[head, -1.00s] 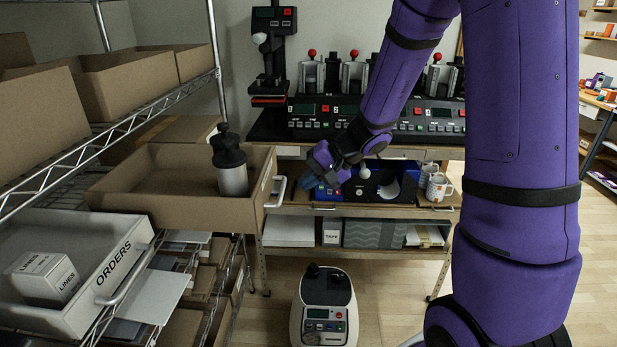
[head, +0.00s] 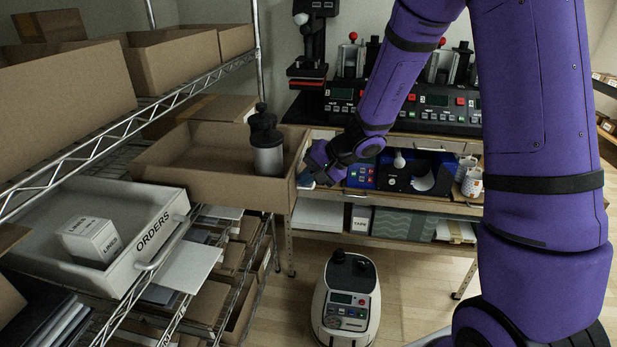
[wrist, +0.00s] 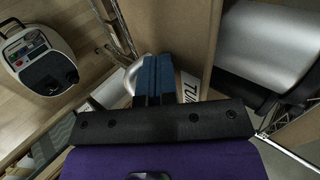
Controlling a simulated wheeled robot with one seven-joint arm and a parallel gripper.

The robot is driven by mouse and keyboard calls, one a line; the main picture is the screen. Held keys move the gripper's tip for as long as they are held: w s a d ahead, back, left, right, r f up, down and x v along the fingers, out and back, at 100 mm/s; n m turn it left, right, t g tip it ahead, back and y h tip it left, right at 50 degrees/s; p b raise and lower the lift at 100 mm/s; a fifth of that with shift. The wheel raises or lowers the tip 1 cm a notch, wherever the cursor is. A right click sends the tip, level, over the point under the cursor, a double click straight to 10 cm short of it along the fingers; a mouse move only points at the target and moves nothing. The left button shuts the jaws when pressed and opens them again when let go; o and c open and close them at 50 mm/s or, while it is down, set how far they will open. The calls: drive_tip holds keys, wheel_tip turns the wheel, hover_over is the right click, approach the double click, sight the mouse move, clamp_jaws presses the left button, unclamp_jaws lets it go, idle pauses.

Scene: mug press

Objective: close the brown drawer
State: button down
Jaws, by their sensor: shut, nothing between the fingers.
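The brown drawer (head: 231,187) sticks out of the wire rack at the left in the head view, open. A black and silver bottle (head: 267,155) stands in it near the front. My gripper (head: 314,168) is shut and empty, right at the drawer's front. In the wrist view my blue fingers (wrist: 155,78) lie close together over the drawer's front face, beside its pale handle (wrist: 134,74) and a partly covered label (wrist: 189,86). Whether they touch the face I cannot tell. The brown front wall (wrist: 172,25) and the bottle (wrist: 265,42) show there too.
A grey ORDERS drawer (head: 150,240) sticks out below at the left. A bench (head: 420,205) with a blue-black press (head: 415,172) and mugs (head: 470,180) stands behind my gripper. A white machine (head: 347,300) stands on the floor.

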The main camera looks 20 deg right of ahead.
drive_tip(key=w+a, duration=0.4)
drive_tip(key=a, duration=0.3)
drive_tip(key=w+a, duration=0.4)
drive_tip(key=a, duration=0.3)
drive_tip(key=w+a, duration=0.4)
drive_tip(key=a, duration=0.3)
drive_tip(key=shift+w+a+r, duration=0.1)
drive_tip(key=shift+w+a, duration=0.2)
drive_tip(key=shift+a, duration=0.2)
drive_tip(key=shift+a+r, duration=0.1)
